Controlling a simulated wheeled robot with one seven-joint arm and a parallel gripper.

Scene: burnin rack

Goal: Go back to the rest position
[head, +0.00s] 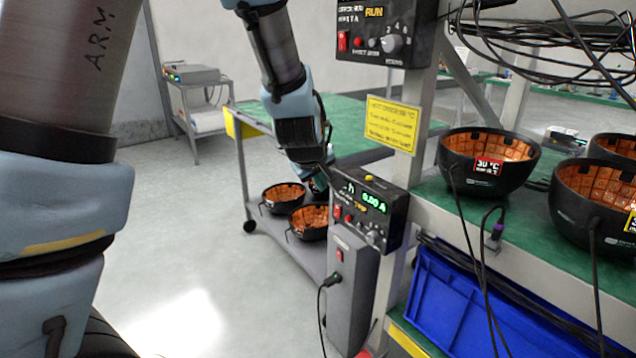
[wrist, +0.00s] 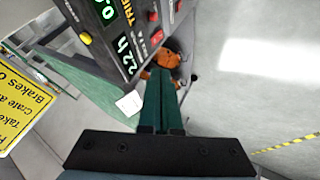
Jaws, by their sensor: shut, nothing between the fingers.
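My gripper (wrist: 160,80) shows in the wrist view with its two green fingers pressed together and nothing between them. In the head view my arm reaches down from the top, and my gripper (head: 326,172) is close to the lower control box (head: 365,212) on the rack post. Its fingertips are hard to make out there. In the wrist view the same control box (wrist: 125,35), with green digits and a yellow button, lies just up and left of the fingers. I cannot tell whether the fingers touch it.
An upper control box (head: 385,30) hangs on the post above a yellow notice (head: 393,124). Black bowls with orange linings (head: 488,160) stand on the green rack shelf, with dangling cables. A blue crate (head: 455,300) sits below. Floor at left is clear.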

